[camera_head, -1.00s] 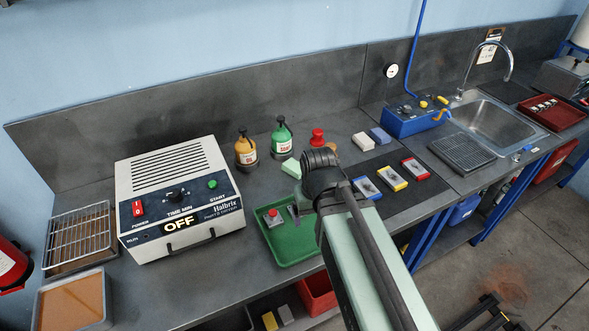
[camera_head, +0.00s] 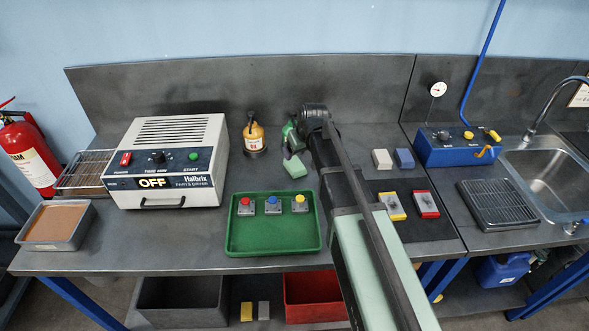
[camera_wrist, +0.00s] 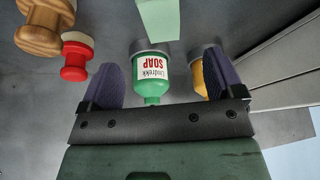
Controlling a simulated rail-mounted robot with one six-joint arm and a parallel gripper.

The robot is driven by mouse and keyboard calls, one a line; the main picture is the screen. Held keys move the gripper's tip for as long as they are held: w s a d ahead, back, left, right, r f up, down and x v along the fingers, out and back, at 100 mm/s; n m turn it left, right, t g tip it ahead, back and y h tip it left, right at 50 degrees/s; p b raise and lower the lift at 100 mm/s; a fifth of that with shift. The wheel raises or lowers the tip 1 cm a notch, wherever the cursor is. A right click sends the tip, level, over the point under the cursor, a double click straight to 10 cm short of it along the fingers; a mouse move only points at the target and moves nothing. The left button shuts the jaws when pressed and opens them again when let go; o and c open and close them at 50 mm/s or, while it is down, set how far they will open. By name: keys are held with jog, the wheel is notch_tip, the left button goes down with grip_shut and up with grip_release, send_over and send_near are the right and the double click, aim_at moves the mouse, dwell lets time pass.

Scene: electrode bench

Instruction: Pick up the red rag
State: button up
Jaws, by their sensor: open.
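I cannot make out a red rag in either current view. My gripper (camera_wrist: 158,78) is open and empty, with its two dark fingers apart in the wrist view. A green soap bottle (camera_wrist: 152,78) shows between the fingers; I cannot tell whether they reach around it. In the head view the green bottle (camera_head: 288,132) is partly hidden by my arm, which also hides my fingertips. A pale green block (camera_head: 293,167) lies in front of the bottle, and it also shows in the wrist view (camera_wrist: 158,18).
A yellow bottle (camera_head: 254,137) stands left of the green one. A red knobbed piece (camera_wrist: 75,60) and a wooden one (camera_wrist: 45,28) are nearby.

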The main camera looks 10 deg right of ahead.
jog(key=b, duration=0.3)
send_over(295, 164)
jog(key=s, duration=0.2)
jog(key=f, duration=0.2)
jog(key=d+f, duration=0.1)
jog(key=f, duration=0.1)
jog(key=shift+s+f, duration=0.15)
jog(key=shift+f, duration=0.05)
jog(key=shift+a+f+b, duration=0.15)
jog(key=shift+f+b, duration=0.05)
jog(key=shift+b, duration=0.1)
jog(key=shift+r, duration=0.15)
jog(key=b+x, duration=0.4)
jog(key=x, duration=0.1)
jog(key=shift+w+a+b, duration=0.1)
jog(key=shift+w+b, duration=0.1)
jog(key=shift+b, duration=0.1)
jog(key=shift+r, duration=0.1)
jog(key=c, duration=1.1)
